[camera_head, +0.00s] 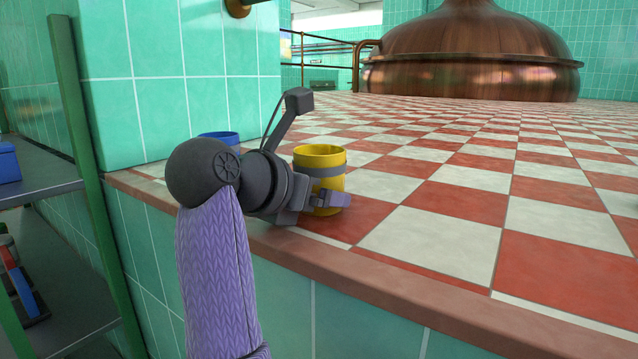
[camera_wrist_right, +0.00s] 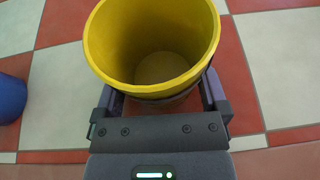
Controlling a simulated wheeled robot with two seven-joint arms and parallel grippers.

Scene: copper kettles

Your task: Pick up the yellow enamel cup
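The yellow enamel cup (camera_head: 320,157), with a grey band, stands upright near the counter's front edge in the head view. In the right wrist view the cup (camera_wrist_right: 150,55) is seen from above, open and empty. My right gripper (camera_wrist_right: 160,98) is low at the cup, with one finger on each side of it. Its fingers stand wide apart, at the outer ends of the palm. Whether the pads touch the cup is hard to tell. In the head view one finger of my right gripper (camera_head: 330,198) crosses the cup's near side. My left gripper is out of view.
A blue cup (camera_head: 222,137) stands behind my right wrist, mostly hidden; it also shows at the left in the right wrist view (camera_wrist_right: 10,98). The checkered counter (camera_head: 440,235) is clear to the right. A tiled pillar (camera_head: 150,80) rises at the left.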

